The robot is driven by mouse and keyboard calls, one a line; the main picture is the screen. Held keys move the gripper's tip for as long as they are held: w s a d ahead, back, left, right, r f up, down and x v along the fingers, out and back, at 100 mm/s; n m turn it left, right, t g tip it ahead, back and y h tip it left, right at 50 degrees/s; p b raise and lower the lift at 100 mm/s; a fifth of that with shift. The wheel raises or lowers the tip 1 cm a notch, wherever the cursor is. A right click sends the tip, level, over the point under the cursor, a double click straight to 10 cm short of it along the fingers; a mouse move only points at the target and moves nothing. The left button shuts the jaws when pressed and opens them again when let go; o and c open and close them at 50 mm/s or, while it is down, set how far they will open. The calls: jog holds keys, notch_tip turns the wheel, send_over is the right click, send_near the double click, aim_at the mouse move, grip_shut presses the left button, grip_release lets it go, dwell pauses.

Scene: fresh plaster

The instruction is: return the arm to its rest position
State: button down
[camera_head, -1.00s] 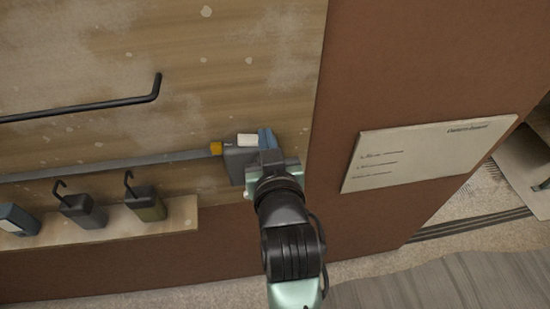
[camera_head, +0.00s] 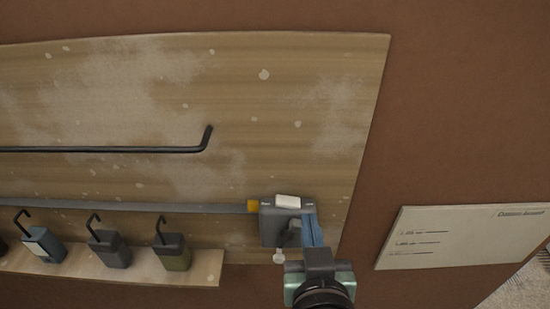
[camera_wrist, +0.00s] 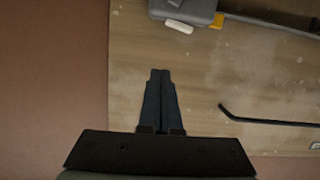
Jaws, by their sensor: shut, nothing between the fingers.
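My gripper (camera_head: 311,222) is at the lower right of the wooden board in the head view, in front of the right side of a grey box. In the wrist view my gripper (camera_wrist: 160,74) has its two dark fingers together with nothing between them. The grey box (camera_head: 273,226) has a white block on top and a yellow collar on its left, where a grey rail joins it. My fingers overlap the box in the head view; in the wrist view they appear apart from it. My arm comes up from the bottom edge.
A black bent rod (camera_head: 120,150) crosses the board (camera_head: 300,80). A ledge (camera_head: 140,268) at lower left bears several hooked, padlock-like blocks (camera_head: 172,254). A pale sign (camera_head: 460,238) is on the brown wall at right. Bare wall (camera_head: 460,110) lies above the sign.

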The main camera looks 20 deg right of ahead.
jog(key=w+a+r+n+t+y+b, duration=0.15)
jog(key=a+r+t, duration=0.25)
jog(key=r, duration=0.7)
jog(key=w+a+r+t, duration=0.2)
jog(key=a+r+t, duration=0.15)
jog(key=r, duration=0.65)
jog(key=s+a+r+t+y, duration=0.1)
jog(key=s+a+r+t, duration=0.1)
jog(key=r, duration=0.6)
jog(key=s+a+r+n+t+y+b, duration=0.1)
jog(key=s+a+r+t, duration=0.2)
jog(key=r, duration=0.5)
jog(key=shift+s+a+y, duration=0.35)
jog(key=shift+s+a, duration=0.4)
jog(key=shift+s, duration=0.25)
